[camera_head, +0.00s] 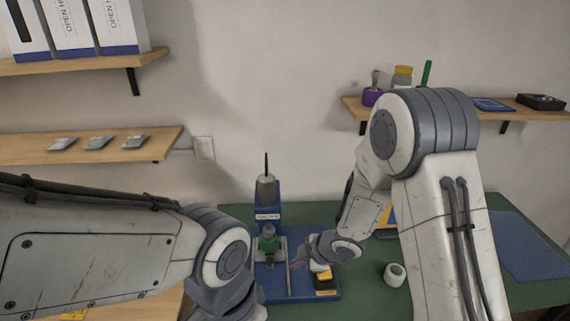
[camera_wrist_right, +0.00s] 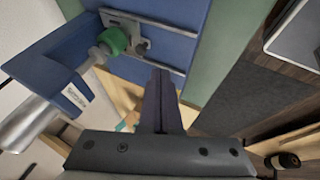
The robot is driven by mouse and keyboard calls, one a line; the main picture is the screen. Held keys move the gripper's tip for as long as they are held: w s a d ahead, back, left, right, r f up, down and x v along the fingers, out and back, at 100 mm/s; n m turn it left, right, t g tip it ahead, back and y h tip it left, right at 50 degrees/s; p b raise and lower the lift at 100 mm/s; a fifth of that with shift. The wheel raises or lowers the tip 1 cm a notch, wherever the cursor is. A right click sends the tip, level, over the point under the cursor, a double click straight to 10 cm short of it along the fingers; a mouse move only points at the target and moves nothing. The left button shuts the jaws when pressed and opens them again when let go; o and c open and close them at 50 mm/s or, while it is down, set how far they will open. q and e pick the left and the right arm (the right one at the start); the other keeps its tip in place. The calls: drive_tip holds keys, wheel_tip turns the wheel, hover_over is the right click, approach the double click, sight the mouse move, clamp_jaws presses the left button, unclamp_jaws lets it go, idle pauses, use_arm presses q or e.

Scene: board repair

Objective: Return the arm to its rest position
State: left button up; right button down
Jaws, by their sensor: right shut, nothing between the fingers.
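My right arm (camera_head: 440,200) comes in from the right in the head view and bends down toward the bench. My right gripper (camera_head: 299,262) is low over the blue-based bench device, beside its green knob (camera_head: 268,240). In the right wrist view the two fingers (camera_wrist_right: 161,78) are closed together with nothing between them. The green knob (camera_wrist_right: 115,41) and the blue device (camera_wrist_right: 180,14) lie beyond the fingertips there. Whether the fingers touch the device is hard to tell. My left arm (camera_head: 110,255) crosses the lower left of the head view; its gripper is out of frame.
The device stands on a green mat (camera_head: 370,285), with a yellow-and-black item (camera_head: 324,275) on its base and a white roll (camera_head: 394,273) to the right. Wall shelves (camera_head: 90,145) hold small items at left; another shelf (camera_head: 525,112) is behind my right arm.

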wheel_tip(320, 180, up, 6)
drive_tip(key=s+m+h, duration=0.2)
drive_tip(key=m+h, duration=0.1)
drive_tip(key=s+r+m+g, duration=0.2)
drive_tip(key=s+r+m, duration=0.2)
drive_tip(key=s, duration=0.8)
drive_tip(key=s+r+m+g+h, duration=0.1)
drive_tip(key=s+r+m, duration=0.3)
drive_tip(key=s, duration=0.8)
drive_tip(key=shift+s+d+r+m+g, duration=0.2)
drive_tip(key=shift+r+m+g, duration=0.1)
drive_tip(key=shift+r+g, duration=0.5)
